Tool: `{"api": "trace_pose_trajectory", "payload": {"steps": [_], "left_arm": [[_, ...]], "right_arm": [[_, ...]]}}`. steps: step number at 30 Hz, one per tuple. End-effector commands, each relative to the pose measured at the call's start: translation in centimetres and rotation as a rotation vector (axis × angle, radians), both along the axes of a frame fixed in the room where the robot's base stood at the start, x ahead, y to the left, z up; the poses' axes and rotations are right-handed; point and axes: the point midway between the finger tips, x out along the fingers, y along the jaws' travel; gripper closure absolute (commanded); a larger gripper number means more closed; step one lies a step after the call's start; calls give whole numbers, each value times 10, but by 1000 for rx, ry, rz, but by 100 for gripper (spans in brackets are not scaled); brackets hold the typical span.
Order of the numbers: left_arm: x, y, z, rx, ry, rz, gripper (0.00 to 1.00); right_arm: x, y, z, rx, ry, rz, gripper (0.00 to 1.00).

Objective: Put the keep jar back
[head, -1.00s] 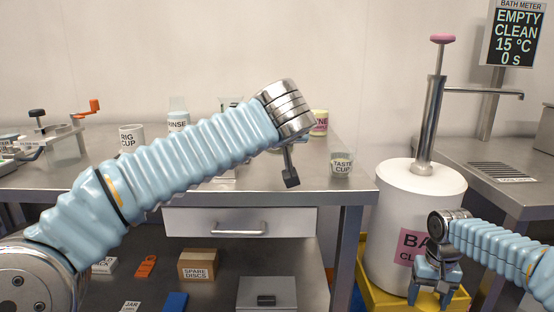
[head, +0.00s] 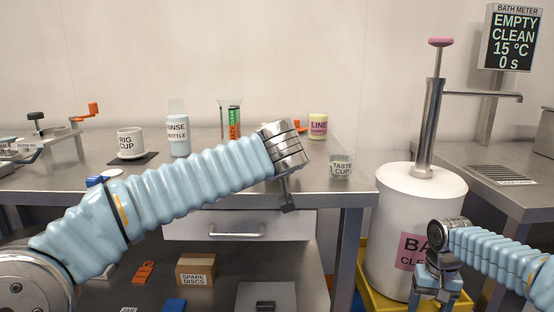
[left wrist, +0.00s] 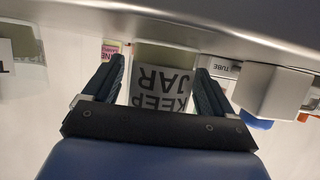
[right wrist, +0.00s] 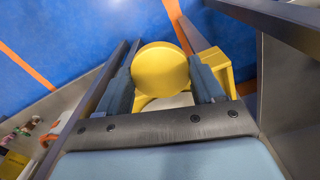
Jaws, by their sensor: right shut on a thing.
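The keep jar (left wrist: 163,88) shows upside down in the left wrist view, a pale vessel with a "KEEP JAR" label. It stands between the two fingers of my left gripper (left wrist: 160,85), which is open with a finger on each side; I cannot tell whether they touch it. In the head view my left arm hides the jar, and only a dark part of the gripper (head: 287,197) shows at the bench's front edge. My right gripper (right wrist: 163,85) is shut on a yellow round thing (right wrist: 160,70); in the head view that gripper (head: 435,292) is low before the white barrel.
On the bench stand the rig cup (head: 131,143), rinse bottle (head: 178,133), a tube holder (head: 231,120), line sample (head: 318,127) and taste cup (head: 341,165). The white barrel (head: 395,215) with its pump stands in a yellow tray. A drawer (head: 240,224) is shut below.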

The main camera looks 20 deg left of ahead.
Motion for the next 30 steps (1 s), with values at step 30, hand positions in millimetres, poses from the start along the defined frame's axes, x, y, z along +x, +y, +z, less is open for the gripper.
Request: {"api": "trace_pose_trajectory", "payload": {"steps": [30], "left_arm": [[-101, -29, 47, 1, 0, -1, 5]], "right_arm": [[0, 0, -1, 0, 0, 0, 65]]}}
